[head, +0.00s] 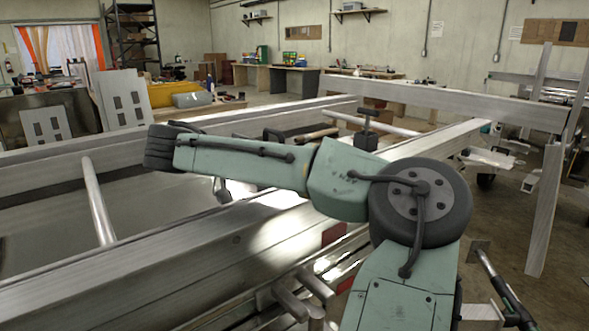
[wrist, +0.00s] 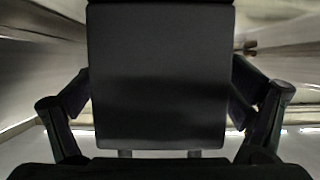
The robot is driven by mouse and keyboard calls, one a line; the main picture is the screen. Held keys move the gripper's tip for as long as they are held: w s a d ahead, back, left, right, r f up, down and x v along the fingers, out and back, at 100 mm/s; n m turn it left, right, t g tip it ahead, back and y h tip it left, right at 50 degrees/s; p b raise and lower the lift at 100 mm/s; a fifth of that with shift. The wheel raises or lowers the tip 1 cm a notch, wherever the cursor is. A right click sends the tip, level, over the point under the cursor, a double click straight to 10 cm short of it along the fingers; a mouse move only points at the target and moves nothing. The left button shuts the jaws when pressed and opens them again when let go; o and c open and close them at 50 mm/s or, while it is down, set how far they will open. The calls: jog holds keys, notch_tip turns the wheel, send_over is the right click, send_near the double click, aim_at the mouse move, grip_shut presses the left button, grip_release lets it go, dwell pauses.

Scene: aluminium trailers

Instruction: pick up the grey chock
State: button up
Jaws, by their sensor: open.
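In the wrist view, a dark grey, flat-faced block (wrist: 160,85) fills the middle of the picture, very close to the camera. It looks like the grey chock, though its full shape does not show. My gripper (wrist: 160,90) is open, with one black finger on the left of the block and one on the right. I cannot tell whether the fingers touch it. In the head view, my green arm reaches left over the trailer frame. I cannot make out the fingers or the chock there.
Aluminium trailer rails (head: 150,255) run under and behind my arm. A crossbar (head: 98,200) spans the left side. A dark block with a T-handle (head: 367,140) stands on a rail behind. A tall post (head: 545,210) stands at the right. Workbenches line the back wall.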

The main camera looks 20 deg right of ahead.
jog(key=shift+a, duration=0.1)
jog(key=c, duration=1.9)
jog(key=shift+c, duration=0.5)
jog(key=shift+r, duration=0.1)
